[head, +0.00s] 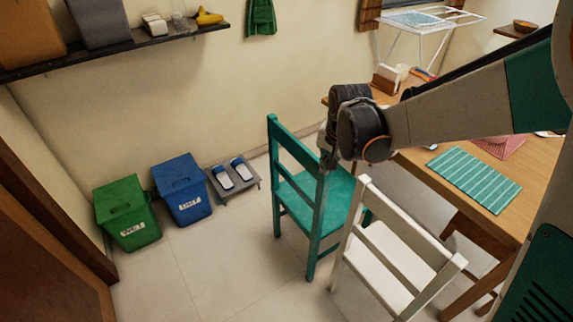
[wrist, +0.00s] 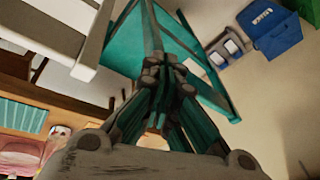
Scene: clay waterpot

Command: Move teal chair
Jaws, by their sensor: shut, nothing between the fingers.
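The teal chair (head: 318,200) stands upright on the floor left of the wooden table, its slatted back toward the left and its seat toward the table. My gripper (head: 328,162) is at the chair's right back post, near the top, and overlaps it in the head view. I cannot tell if they touch. In the wrist view my gripper (wrist: 166,64) is shut and empty, with the teal chair (wrist: 190,38) just beyond the fingertips. My gripper hides part of the chair's back.
A white chair (head: 385,262) stands close in front and to the right. The wooden table (head: 455,215) holds a teal striped mat (head: 475,178). A green bin (head: 127,212), a blue bin (head: 182,190) and a slipper rack (head: 233,180) line the wall. The floor at front left is clear.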

